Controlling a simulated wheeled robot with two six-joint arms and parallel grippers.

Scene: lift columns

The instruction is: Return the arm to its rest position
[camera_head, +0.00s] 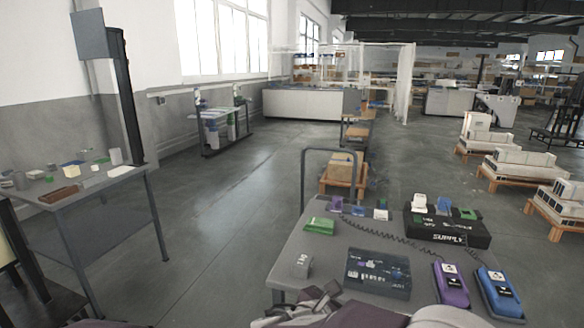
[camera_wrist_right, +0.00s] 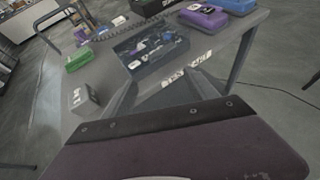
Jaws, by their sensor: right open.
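My right gripper (camera_head: 318,298) shows at the bottom edge of the head view, over the near edge of the grey table (camera_head: 290,245). In the right wrist view its two dark fingers (camera_wrist_right: 165,92) stand apart with nothing between them. They point toward the dark bin (camera_wrist_right: 150,58) of small parts, which lies beyond them on the table. A grey block (camera_wrist_right: 84,98) is left of the fingers. My left gripper does not show.
A green box (camera_head: 320,226), a purple device (camera_head: 451,287), a blue device (camera_head: 497,290) and a black case (camera_head: 447,229) are on this table. Another table (camera_head: 75,195) with small items stands at left. The floor between is clear.

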